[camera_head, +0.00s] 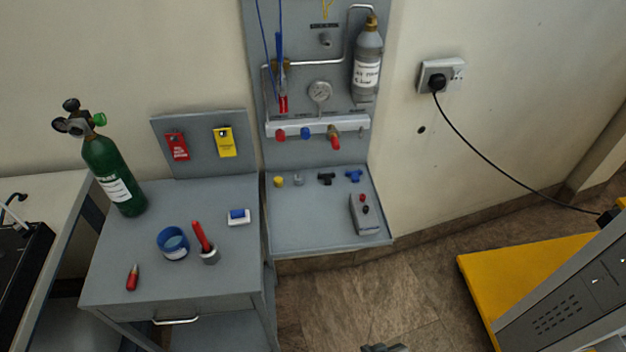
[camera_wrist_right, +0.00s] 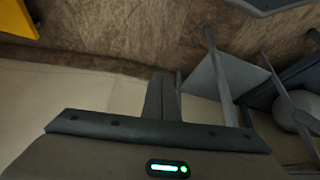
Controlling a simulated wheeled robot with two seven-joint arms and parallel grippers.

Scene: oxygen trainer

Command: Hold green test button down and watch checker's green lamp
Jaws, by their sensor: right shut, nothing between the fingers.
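A small grey box (camera_head: 364,216) with a red spot and a darker spot on its top stands at the right of the grey shelf (camera_head: 310,238); it may be the checker. I cannot make out a green button or a lit green lamp on it. My right gripper (camera_head: 386,348) just enters at the bottom edge of the head view, in front of and below the shelf, well apart from the box. My left gripper is not in view.
A panel with gauge (camera_head: 319,92), pipes and grey bottle (camera_head: 367,62) rises behind the shelf. Left, a table (camera_head: 105,283) holds a green cylinder (camera_head: 115,175), blue tub (camera_head: 173,243) and red-handled tool (camera_head: 201,236). A yellow-and-grey unit (camera_head: 497,275) stands right. Floor between is clear.

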